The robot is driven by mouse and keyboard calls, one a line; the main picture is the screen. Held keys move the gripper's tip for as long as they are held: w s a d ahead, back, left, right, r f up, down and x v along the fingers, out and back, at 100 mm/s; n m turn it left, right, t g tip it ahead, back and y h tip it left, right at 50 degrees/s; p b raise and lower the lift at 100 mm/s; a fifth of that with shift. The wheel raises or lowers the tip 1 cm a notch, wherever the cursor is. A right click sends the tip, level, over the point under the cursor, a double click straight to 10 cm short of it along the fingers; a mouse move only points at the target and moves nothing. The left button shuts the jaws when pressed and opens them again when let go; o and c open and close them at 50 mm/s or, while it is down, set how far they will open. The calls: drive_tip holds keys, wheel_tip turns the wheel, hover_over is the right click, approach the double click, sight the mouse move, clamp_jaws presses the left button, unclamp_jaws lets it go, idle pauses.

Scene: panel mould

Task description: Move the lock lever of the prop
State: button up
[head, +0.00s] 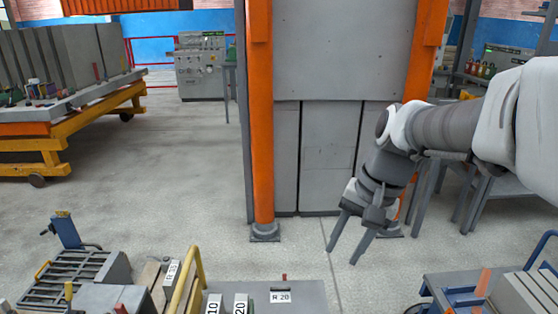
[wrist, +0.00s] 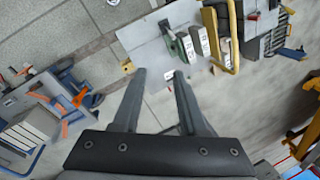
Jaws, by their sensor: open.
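An orange post (head: 260,120) that may be the prop stands upright on a round foot, left of the tall grey panel (head: 345,50). A second orange post (head: 428,50) is on the panel's right, its lower part partly behind my arm. I cannot make out a lock lever on either post. My gripper (head: 345,254) is open and empty, pointing down in front of the panel near the right post's foot. In the wrist view, my gripper's spread fingers (wrist: 160,74) have nothing between them; floor and a grey plate (wrist: 150,45) lie beyond.
A bench with a grey plate labelled 20 (head: 300,299), numbered blocks (head: 240,304) and a yellow handle (head: 187,285) is at the front. A blue-framed cart (head: 465,290) is at lower right. A yellow trolley (head: 60,145) is at left. Floor between is clear.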

drive_tip(key=w+a+f+m+g+y+b, duration=0.1)
drive_tip(key=w+f+m+g+y+b, duration=0.15)
drive_tip(key=w+f, duration=0.45)
drive_tip(key=w+a+f+m+g+y+b, duration=0.1)
drive_tip(key=w+a+f+m+b, duration=0.2)
drive_tip(key=f, duration=0.8)
drive_tip(key=w+f+m+g+y+b, duration=0.2)
drive_tip(key=w+f+b, duration=0.3)
drive_tip(key=f, duration=0.4)
wheel_tip(320, 180, down, 34)
drive_tip(key=a+r+m+y+b, duration=0.1)
drive_tip(key=m+y+b, duration=0.7)
drive_tip(key=y+b, duration=0.1)
drive_tip(key=x, duration=1.8)
drive_tip(key=shift+s+f, duration=0.25)
drive_tip(key=shift+f, duration=0.05)
drive_tip(key=shift+d, duration=0.15)
clamp_jaws()
